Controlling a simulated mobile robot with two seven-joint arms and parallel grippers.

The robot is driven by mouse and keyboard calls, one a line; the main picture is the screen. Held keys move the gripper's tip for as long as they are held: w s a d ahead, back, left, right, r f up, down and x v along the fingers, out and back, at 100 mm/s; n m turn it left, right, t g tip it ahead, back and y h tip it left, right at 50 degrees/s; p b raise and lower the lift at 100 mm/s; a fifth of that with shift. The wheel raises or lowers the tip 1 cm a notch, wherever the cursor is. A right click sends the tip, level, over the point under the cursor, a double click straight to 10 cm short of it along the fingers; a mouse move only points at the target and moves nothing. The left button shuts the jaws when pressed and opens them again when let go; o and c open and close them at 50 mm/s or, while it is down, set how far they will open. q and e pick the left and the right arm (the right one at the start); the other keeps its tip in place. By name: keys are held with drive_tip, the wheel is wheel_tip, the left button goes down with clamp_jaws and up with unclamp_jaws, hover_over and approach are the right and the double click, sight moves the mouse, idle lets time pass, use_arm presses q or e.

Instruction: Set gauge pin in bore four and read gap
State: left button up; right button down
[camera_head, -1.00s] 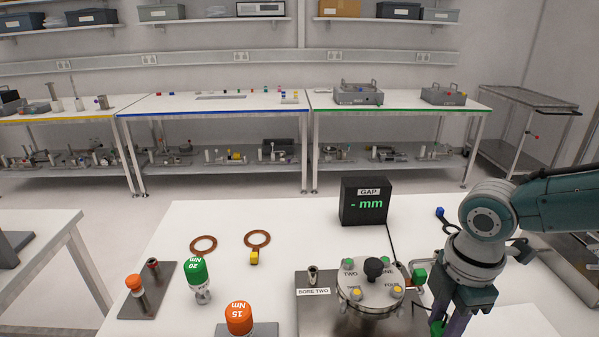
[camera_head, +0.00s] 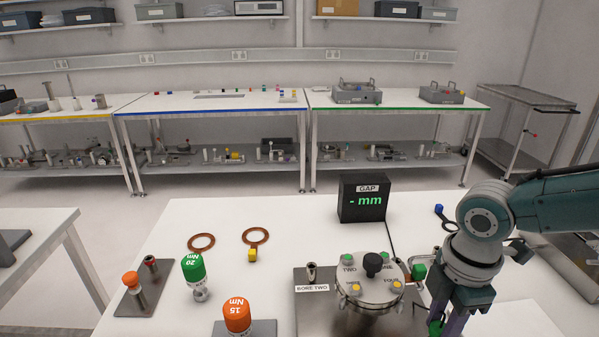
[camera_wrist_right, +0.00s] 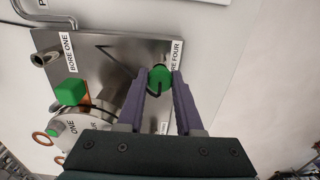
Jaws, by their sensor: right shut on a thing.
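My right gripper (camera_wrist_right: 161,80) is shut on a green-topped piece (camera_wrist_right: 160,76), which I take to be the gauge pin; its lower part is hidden. It is beside the bore-four label (camera_wrist_right: 173,58) on the steel plate (camera_wrist_right: 110,50). I cannot tell whether the pin sits in the bore. In the head view the gripper (camera_head: 449,322) is at the plate's right side, with a bit of green (camera_head: 436,327) at its fingers. The black gap display (camera_head: 363,198) reads "- mm". The round lidded chamber (camera_head: 370,281) stands on the plate. My left gripper is not in view.
A green cube (camera_head: 419,271) sits beside the chamber lid. Bore-one label (camera_wrist_right: 69,52) is across the plate. Torque drivers, green (camera_head: 194,268) and orange (camera_head: 237,315), stand left. Two copper rings (camera_head: 201,242) lie behind them. A blue-ended tool (camera_head: 439,209) lies behind my right arm.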

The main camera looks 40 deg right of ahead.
drive_tip(key=shift+f, duration=0.35)
idle(0.4)
drive_tip(key=shift+c, duration=2.4)
unclamp_jaws()
drive_tip(key=shift+r, duration=0.1)
wheel_tip(320, 180, up, 7)
drive_tip(key=p, duration=0.6)
drive_tip(key=shift+p, duration=0.35)
drive_tip(key=shift+a, duration=0.1)
